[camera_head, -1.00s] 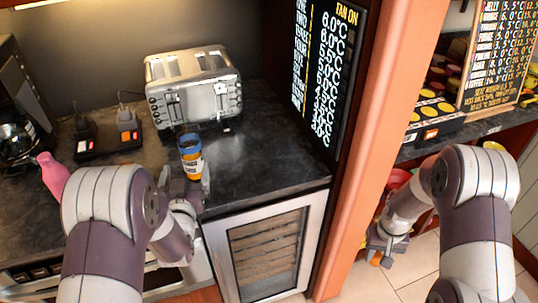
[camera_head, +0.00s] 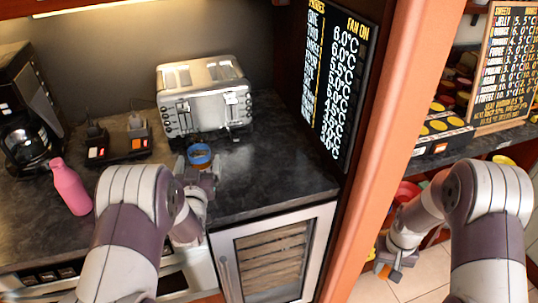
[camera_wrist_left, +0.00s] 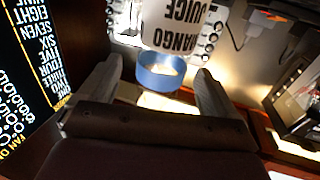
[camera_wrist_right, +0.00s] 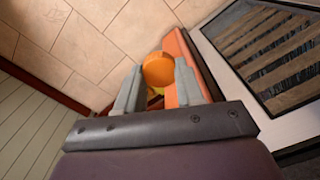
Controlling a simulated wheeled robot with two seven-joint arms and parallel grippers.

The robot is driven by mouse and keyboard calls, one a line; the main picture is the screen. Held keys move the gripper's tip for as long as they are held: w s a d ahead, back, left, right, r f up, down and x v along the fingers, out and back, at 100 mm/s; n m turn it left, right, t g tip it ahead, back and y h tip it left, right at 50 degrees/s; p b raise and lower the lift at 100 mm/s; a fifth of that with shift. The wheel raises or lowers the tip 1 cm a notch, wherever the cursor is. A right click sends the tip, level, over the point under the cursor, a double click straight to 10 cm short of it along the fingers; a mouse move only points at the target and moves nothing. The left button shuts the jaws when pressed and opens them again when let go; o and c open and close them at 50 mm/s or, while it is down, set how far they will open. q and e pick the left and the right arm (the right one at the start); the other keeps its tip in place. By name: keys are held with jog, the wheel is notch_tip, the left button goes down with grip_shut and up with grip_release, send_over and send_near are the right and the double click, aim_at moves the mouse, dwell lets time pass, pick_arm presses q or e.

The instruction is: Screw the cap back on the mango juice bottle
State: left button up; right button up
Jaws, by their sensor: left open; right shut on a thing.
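The mango juice bottle stands on the dark counter; its blue neck (camera_head: 200,153) shows above my left gripper (camera_head: 197,172), which hides most of its body. In the left wrist view the picture is inverted: the white "MANGO JUICE" label (camera_wrist_left: 178,22) is at the top, with the blue neck (camera_wrist_left: 160,72) below it. The neck has no cap and lies between the open fingers (camera_wrist_left: 160,78), apart from them in the picture. My right gripper (camera_head: 396,262) hangs low over the floor at the right. In the right wrist view its fingers (camera_wrist_right: 158,80) are shut on the round orange cap (camera_wrist_right: 158,68).
A toaster (camera_head: 204,95) stands behind the bottle. A glass-door cooler (camera_head: 272,258) is below the counter. An orange pillar (camera_head: 385,130) separates the arms.

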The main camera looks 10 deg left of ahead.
pick_arm(q)
jog(key=p+x, duration=0.1)
jog(key=x, duration=0.4)
jog(key=shift+a+f, duration=0.2)
pick_arm(e)
jog(key=shift+r, duration=0.5)
pick_arm(q)
jog(key=c, duration=1.3)
jog(key=shift+r, duration=0.15)
